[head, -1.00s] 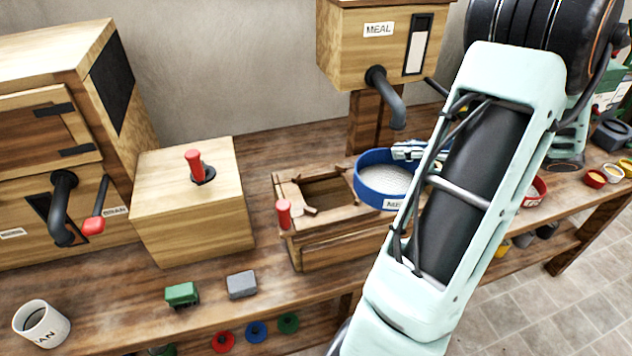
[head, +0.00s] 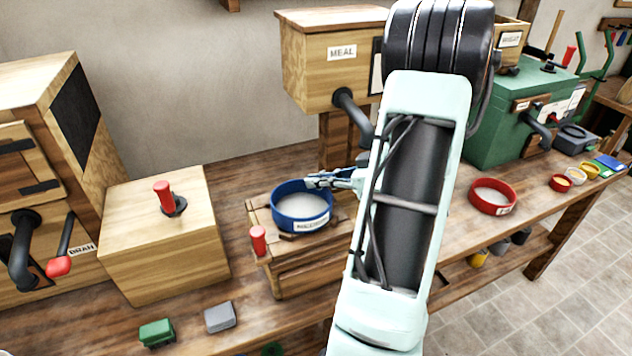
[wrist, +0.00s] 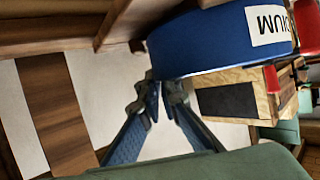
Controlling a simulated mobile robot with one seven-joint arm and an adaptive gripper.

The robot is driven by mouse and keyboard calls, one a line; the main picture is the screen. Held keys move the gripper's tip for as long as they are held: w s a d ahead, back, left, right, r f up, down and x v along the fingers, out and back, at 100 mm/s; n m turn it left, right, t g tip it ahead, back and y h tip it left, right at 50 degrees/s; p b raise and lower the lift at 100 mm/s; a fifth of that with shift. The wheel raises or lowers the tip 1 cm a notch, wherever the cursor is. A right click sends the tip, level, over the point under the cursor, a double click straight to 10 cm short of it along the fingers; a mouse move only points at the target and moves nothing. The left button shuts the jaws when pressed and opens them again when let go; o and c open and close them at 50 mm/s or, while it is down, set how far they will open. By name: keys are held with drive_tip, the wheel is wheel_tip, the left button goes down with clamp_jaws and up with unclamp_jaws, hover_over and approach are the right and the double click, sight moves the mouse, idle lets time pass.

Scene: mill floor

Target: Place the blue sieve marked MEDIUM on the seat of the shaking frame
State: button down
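The blue sieve (head: 283,211), holding pale material, is over the wooden shaking frame (head: 285,283) and covers most of its opening. Its label faces the front; the wrist view shows the end of MEDIUM on the blue wall (wrist: 195,45). I cannot tell whether the sieve touches the seat or hangs just above it. My gripper (head: 318,181) reaches in from the right and is shut on the sieve's rim at its back right. In the wrist view my fingertips (wrist: 166,88) meet at the sieve's edge; the exact contact is partly hidden.
A red-handled wooden box (head: 165,250) stands left of the frame. The MEAL bin (head: 325,80) and its dark spout (head: 352,112) are close behind the sieve. A red sieve (head: 493,210) stands right. Green (head: 157,333) and grey (head: 220,317) blocks lie in front.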

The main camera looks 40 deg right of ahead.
drive_tip(key=shift+w+a+f, duration=0.1)
drive_tip(key=shift+w+f, duration=0.1)
drive_tip(key=shift+f, duration=0.05)
drive_tip(key=shift+r, duration=0.1)
drive_tip(key=c, duration=2.6)
unclamp_jaws()
drive_tip(key=shift+f, duration=0.25)
drive_tip(key=shift+c, duration=0.2)
drive_tip(key=o, duration=0.5)
drive_tip(key=shift+r, duration=0.1)
drive_tip(key=shift+r, duration=0.15)
drive_tip(key=v, duration=1.2)
